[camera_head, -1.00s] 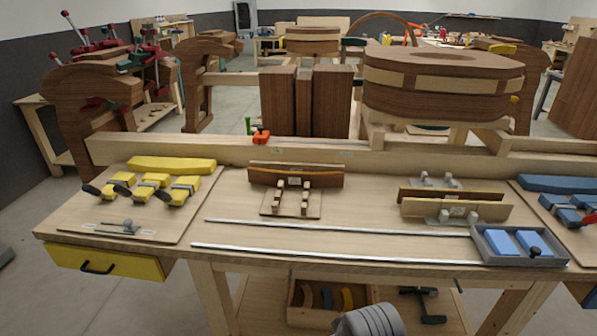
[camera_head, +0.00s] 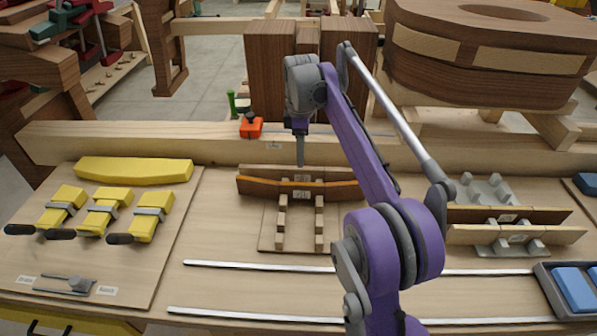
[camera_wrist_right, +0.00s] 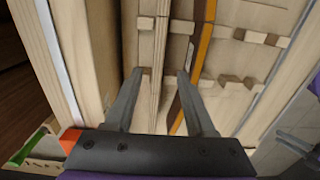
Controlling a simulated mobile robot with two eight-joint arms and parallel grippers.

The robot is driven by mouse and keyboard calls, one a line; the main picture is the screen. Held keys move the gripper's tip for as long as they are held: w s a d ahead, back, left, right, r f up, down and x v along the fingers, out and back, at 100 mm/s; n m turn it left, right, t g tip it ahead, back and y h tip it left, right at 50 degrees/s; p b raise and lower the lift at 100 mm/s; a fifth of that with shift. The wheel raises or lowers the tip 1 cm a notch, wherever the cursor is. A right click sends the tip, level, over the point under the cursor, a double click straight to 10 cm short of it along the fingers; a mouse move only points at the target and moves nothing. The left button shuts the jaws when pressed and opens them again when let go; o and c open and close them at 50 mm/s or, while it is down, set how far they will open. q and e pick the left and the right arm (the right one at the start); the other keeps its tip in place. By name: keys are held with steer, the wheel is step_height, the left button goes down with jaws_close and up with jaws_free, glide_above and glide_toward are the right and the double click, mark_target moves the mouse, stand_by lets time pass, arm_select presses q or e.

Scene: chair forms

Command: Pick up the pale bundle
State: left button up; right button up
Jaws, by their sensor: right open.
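The pale bundle (camera_wrist_right: 160,45) shows in the right wrist view as thin, light wood strips seen edge-on. It stands beside a brown strip with an orange edge (camera_wrist_right: 197,60). In the head view, brown-faced strips (camera_head: 262,186) stand upright on a small wooden rack (camera_head: 283,235); I cannot clearly pick out the bundle there. My right gripper (camera_wrist_right: 160,72) is open, with its two fingers apart on either side of the bundle's line. In the head view it (camera_head: 301,155) points down at the rack's back edge. Whether the fingers touch the bundle cannot be told. My left gripper is out of view.
A long wooden beam (camera_head: 180,143) runs behind the rack, with an orange clamp (camera_head: 251,127) on it. Yellow clamps (camera_head: 105,213) lie at left. A second rack with strips (camera_head: 510,232) stands at right, near a grey tray (camera_head: 550,290). Metal rails (camera_head: 260,266) lie in front.

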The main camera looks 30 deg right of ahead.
mark_target(303, 174)
steer(key=f, duration=0.2)
steer(key=shift+s+f, duration=0.25)
steer(key=shift+f, duration=0.15)
steer(key=shift+w+d+f, duration=0.1)
steer(key=shift+w+f, duration=0.05)
steer(key=shift+f, duration=0.45)
steer(key=shift+d+f, duration=0.2)
steer(key=shift+f, duration=2.15)
jaws_close()
